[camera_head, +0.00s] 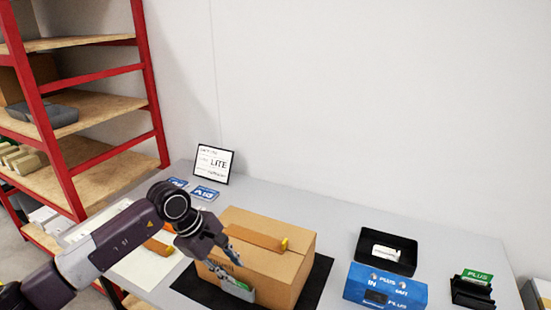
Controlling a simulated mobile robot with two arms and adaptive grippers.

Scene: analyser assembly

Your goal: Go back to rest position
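My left arm comes in from the lower left. My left gripper (225,262) is at the left front side of a brown cardboard box (275,266), very near or touching it. Its fingers are small and partly hidden against the box, so I cannot tell whether they are open or shut. A small grey and green item (236,288) shows at the box's front, just below the gripper; I cannot tell whether it is held. My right gripper is not in view.
The box stands on a black mat (318,281) on the grey table (335,216). A sign reading LITE (213,163) stands behind. A red shelf rack (152,85) stands left.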

